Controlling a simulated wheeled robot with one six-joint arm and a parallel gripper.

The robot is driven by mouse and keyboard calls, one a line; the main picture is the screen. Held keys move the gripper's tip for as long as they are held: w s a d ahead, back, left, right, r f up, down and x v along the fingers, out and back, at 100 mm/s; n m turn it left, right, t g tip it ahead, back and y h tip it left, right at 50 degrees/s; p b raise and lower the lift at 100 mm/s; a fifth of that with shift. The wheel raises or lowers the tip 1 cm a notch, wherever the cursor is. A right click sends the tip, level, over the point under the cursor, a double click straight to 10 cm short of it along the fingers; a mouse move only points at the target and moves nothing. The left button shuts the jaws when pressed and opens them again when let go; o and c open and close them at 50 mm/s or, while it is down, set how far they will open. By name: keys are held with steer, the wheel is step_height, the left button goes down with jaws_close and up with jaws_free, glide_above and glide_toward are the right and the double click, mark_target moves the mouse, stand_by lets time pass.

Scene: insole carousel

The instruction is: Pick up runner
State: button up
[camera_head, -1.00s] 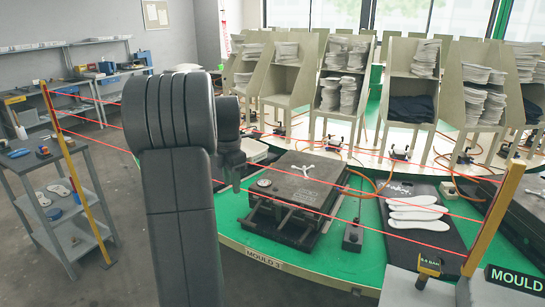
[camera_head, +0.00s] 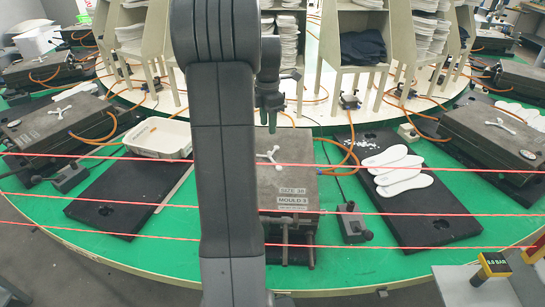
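Nothing in view is labelled as the runner, so I cannot tell for sure which thing it is. A small white three-armed piece (camera_head: 269,156) lies on top of the dark mould (camera_head: 290,179) marked SIZE 38, MOULD 3. A thin pale strip (camera_head: 175,188) lies along the right edge of the left black board (camera_head: 120,200). My gripper (camera_head: 271,128) points down, appearing above and behind the white piece. Its fingers are small and dark, and I cannot tell whether they are open. My arm hides the mould's left part.
White insoles (camera_head: 396,170) and white crumbs (camera_head: 367,142) lie on the right black board (camera_head: 425,210). A white tray (camera_head: 160,138) stands at the left. Red beams cross the front of the green table (camera_head: 330,268). Racks of insoles (camera_head: 350,50) stand behind.

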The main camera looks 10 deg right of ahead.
glide_above(269, 151)
step_height(269, 151, down, 4)
steer(key=shift+s+f, duration=0.15)
steer(key=shift+f, duration=0.1)
steer(key=shift+f+p, duration=0.5)
steer(key=shift+f, duration=2.5)
jaws_close()
